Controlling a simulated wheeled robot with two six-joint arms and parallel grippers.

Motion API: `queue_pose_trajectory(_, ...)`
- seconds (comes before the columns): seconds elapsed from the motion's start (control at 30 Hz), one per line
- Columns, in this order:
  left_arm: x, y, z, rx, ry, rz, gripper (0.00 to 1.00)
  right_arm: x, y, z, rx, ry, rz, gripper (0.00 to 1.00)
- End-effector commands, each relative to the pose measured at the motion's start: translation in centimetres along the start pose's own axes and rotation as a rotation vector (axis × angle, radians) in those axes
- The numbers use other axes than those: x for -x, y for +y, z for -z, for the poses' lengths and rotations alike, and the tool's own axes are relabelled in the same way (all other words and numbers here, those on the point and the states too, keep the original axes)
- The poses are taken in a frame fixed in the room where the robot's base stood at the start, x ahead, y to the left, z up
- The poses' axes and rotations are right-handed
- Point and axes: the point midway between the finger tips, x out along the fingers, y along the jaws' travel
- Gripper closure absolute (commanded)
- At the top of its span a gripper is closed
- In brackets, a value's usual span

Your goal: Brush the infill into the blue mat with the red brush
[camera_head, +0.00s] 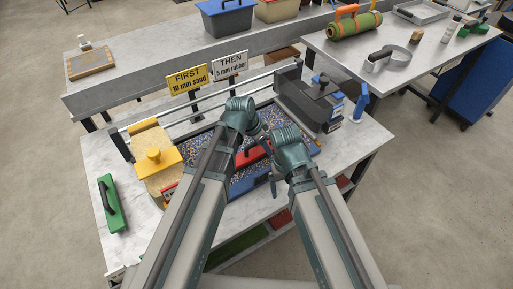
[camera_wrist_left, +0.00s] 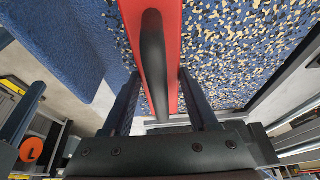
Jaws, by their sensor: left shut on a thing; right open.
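The red brush (camera_head: 252,156) lies over the blue mat (camera_head: 249,182), largely covered by my arms in the head view. In the left wrist view the red brush (camera_wrist_left: 172,20) has a black bar handle (camera_wrist_left: 154,60) running between the fingers. My left gripper (camera_wrist_left: 155,85) is shut on that handle. The blue mat (camera_wrist_left: 50,40) shows plain blue at left there, and speckled black, tan and blue infill (camera_wrist_left: 240,45) covers it to the right of the brush. My right gripper (camera_head: 273,180) is open, close beside the left arm above the mat; its fingertips are hard to make out.
Yellow and white signs (camera_head: 188,79) stand behind. A rail (camera_head: 200,103) runs along the back.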

Motion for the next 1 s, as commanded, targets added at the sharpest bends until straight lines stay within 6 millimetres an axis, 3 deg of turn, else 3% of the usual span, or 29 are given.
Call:
queue_pose_trajectory(0.53,-1.9,-0.1,4.9,-0.001,0.001,0.0,1.0,0.0,0.0,0.0,0.0,0.0,0.0,0.11)
queue_pose_trajectory(1.0,-2.1,0.0,5.4,0.0,0.001,0.0,1.0,0.0,0.0,0.0,0.0,0.0,0.0,0.11)
